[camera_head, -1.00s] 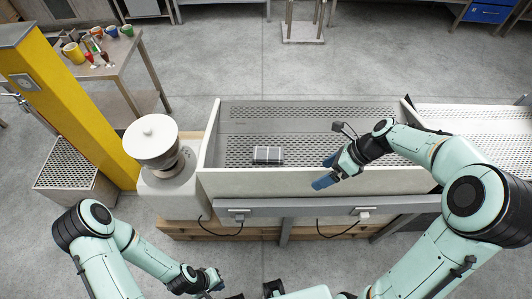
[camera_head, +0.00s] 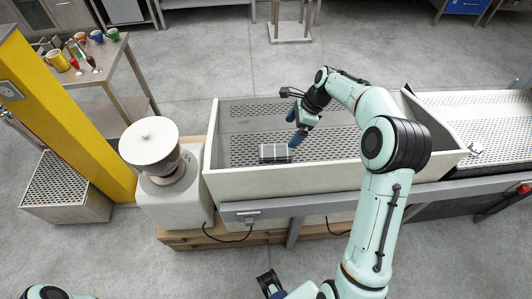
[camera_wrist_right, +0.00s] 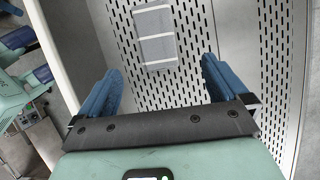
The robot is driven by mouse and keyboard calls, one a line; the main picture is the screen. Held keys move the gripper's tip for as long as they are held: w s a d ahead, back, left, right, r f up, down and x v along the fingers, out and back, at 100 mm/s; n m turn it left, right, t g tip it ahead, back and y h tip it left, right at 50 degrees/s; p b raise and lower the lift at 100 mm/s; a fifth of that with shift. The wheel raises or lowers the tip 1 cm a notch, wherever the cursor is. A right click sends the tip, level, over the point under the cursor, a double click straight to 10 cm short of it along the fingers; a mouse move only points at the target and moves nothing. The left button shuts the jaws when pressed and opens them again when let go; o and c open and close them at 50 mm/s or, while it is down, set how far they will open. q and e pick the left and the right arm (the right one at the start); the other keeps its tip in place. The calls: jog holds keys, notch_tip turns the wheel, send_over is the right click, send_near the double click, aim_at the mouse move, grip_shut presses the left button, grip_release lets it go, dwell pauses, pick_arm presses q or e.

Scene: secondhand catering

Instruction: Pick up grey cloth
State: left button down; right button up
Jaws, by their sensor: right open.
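The grey cloth (camera_head: 275,153) is a flat folded rectangle with pale stripes, lying on the perforated floor of the white-walled trough (camera_head: 290,184), left of its middle. My right gripper (camera_head: 293,128) is over the trough, just up and right of the cloth, with its blue fingers apart and nothing between them. In the right wrist view the cloth (camera_wrist_right: 157,42) lies beyond the open fingertips (camera_wrist_right: 161,68), roughly centred between them and not touched.
A yellow pillar (camera_head: 65,115) and a table with several mugs (camera_head: 105,70) are farther left. A perforated conveyor-like surface (camera_head: 480,125) continues to the right. The trough walls stand around the cloth.

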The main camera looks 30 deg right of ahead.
send_over(276, 150)
jog(key=s+d, duration=0.1)
jog(key=d, duration=0.2)
notch_tip(276, 150, down, 6)
jog(key=shift+s+a+r, duration=0.1)
jog(key=shift+a, duration=0.05)
jog(key=x, duration=0.4)
jog(key=shift+s+a, duration=0.1)
jog(key=shift+a, duration=0.35)
jog(key=shift+a+f, duration=0.15)
jog(key=shift+f, duration=0.3)
jog(key=c, duration=1)
